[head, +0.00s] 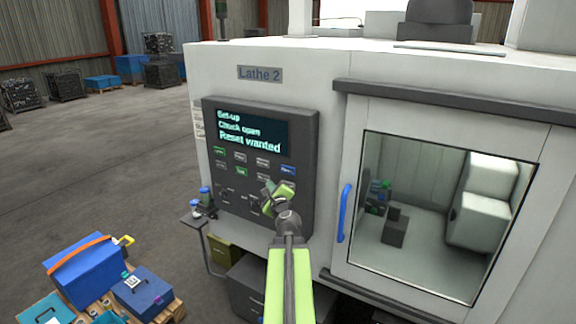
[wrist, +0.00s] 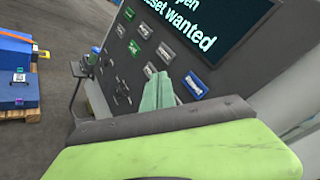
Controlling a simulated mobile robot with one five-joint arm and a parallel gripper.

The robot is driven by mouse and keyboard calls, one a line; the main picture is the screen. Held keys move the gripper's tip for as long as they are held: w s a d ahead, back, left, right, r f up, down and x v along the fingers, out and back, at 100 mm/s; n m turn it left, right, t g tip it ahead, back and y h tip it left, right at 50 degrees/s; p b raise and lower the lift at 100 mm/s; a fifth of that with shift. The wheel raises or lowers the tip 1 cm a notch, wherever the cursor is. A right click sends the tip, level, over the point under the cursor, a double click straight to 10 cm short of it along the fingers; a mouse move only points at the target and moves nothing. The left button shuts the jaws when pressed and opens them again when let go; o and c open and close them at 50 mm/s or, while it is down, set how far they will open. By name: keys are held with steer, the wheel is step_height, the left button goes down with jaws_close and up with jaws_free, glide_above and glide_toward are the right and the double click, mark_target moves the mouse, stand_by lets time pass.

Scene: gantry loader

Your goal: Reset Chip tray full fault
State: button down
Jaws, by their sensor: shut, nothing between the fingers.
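The Lathe 2 control panel (head: 306,135) is dark grey, with a screen (head: 250,132) reading "Set-up", "Chuck open", "Reset wanted". Below it are rows of small buttons, among them green ones (head: 241,171) and a blue one (head: 288,170). My gripper (head: 271,190) is shut and empty in front of the lower right of the panel, hiding some buttons there. In the wrist view the closed fingers (wrist: 157,88) point at the panel, with the blue button (wrist: 194,84) just right of them. I cannot tell whether the fingertips touch the panel.
The lathe door (head: 440,105) with a blue handle (head: 345,213) and window is right of the panel. A small side shelf (head: 193,219) holds little blue-capped items. Blue boxes (head: 88,272) lie on a pallet at lower left. The floor (head: 100,170) behind is open.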

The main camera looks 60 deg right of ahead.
steer(key=shift+s+d, duration=0.1)
steer(key=shift+d, duration=0.05)
glide_toward(283, 170)
steer(key=w+a+x, duration=0.1)
steer(key=x, duration=0.4)
steer(key=shift+s, duration=0.3)
steer(key=shift+d, duration=0.15)
stand_by(1.8)
steer(key=shift+d, duration=0.3)
steer(key=shift+d, duration=0.35)
stand_by(0.5)
stand_by(0.4)
steer(key=shift+a, duration=0.8)
